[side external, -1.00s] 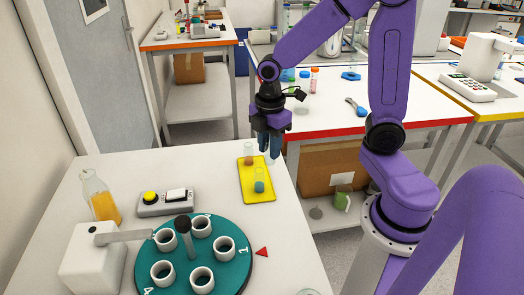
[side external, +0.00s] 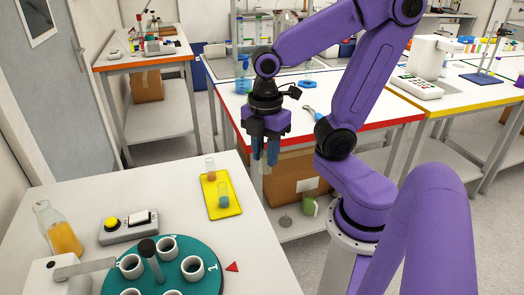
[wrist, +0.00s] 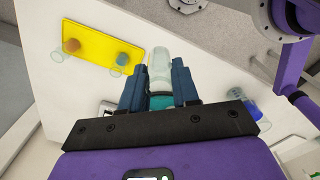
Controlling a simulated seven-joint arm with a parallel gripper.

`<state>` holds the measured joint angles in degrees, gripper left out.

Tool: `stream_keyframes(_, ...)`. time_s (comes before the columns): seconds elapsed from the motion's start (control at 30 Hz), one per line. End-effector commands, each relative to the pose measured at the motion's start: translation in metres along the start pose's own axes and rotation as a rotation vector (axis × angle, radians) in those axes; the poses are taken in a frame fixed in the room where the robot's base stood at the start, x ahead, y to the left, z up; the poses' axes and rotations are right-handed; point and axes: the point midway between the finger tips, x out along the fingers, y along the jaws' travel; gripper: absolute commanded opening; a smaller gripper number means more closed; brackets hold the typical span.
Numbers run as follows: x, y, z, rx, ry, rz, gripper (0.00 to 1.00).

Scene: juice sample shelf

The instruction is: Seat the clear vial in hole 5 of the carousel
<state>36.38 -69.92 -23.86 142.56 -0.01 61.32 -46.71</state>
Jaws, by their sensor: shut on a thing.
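My gripper (side external: 265,152) hangs with its fingers down, beyond the far right edge of the white table. My gripper is well apart from the carousel.
A yellow tray (side external: 224,208) holds an orange-filled vial (side external: 211,172) and a blue-filled vial (side external: 223,196). A grey button box (side external: 128,227), a juice bottle (side external: 58,232) and a white device (side external: 50,275) with an arm over the carousel stand left. A red triangle (side external: 232,267) marks the table.

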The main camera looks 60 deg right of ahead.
Motion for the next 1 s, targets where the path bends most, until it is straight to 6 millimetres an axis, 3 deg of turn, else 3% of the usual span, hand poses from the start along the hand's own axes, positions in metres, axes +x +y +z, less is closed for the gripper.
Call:
stream_keyframes(0.17,-0.004,0.014,-0.045,-0.08,-0.002,-0.002,0.01)
stream_keyframes(0.37,-0.004,0.026,-0.128,-0.211,-0.003,-0.002,0.01)
stream_keyframes(0.5,0.001,0.022,-0.186,-0.3,-0.004,-0.003,0.01)
stream_keyframes(0.7,0.013,0.006,-0.257,-0.404,-0.003,-0.001,0.01)
stream_keyframes(0.83,0.021,-0.005,-0.288,-0.45,-0.002,-0.001,0.01)
stream_keyframes(1.0,0.028,-0.017,-0.312,-0.487,0.0,0.0,0.01)
